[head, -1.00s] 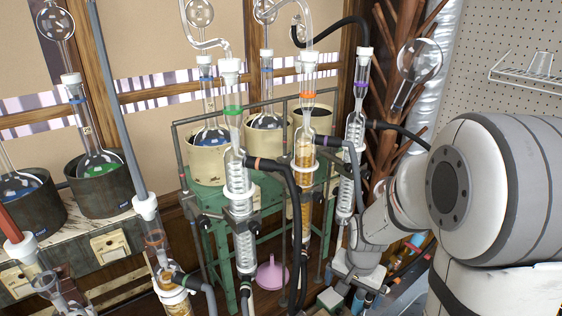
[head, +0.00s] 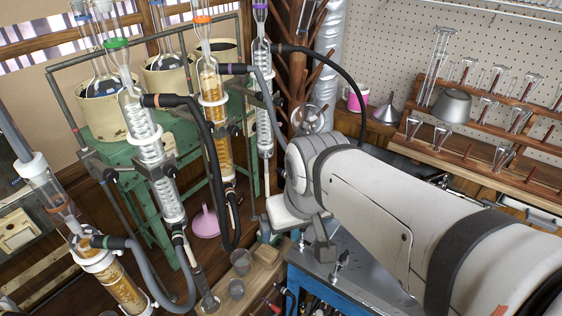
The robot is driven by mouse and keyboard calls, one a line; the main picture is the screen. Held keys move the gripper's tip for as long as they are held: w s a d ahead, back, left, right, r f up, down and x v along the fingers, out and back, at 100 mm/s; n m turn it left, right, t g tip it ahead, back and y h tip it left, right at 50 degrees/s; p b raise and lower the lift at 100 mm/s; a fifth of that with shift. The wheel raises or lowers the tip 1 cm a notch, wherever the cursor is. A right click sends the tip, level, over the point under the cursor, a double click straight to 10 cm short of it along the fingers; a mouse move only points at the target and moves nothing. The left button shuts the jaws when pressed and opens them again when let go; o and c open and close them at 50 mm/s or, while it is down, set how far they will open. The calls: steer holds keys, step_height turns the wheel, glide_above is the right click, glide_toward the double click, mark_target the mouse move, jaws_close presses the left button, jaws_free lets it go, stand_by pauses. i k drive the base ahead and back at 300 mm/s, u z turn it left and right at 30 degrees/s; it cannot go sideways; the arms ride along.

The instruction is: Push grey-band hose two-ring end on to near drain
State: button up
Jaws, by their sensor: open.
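My gripper (head: 278,216) is partly in view below my wrist, near the foot of the purple-collared condenser (head: 262,90); it is open, its fingertips are hard to make out, and I see nothing held. A black hose (head: 340,66) leaves that condenser's upper side port and arcs right and down behind my arm; its band looks dark or grey, and its far end is hidden. I cannot make out a two-ring end. The green-collared condenser (head: 146,140) and orange-collared column (head: 212,90) stand left of it. I cannot tell which outlet is the near drain.
Other hoses hang close by: an orange-banded black one (head: 190,112), a purple-banded grey one (head: 262,85) and a green-banded grey one (head: 165,290). A pink funnel (head: 206,222) and small beakers (head: 240,262) stand low. A wooden glassware rack (head: 470,160) is at right.

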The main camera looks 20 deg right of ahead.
mark_target(286, 290)
steer(key=u, duration=0.3)
steer(key=k, duration=1.4)
steer(key=z, duration=0.5)
steer(key=i, duration=1)
steer(key=z, duration=0.1)
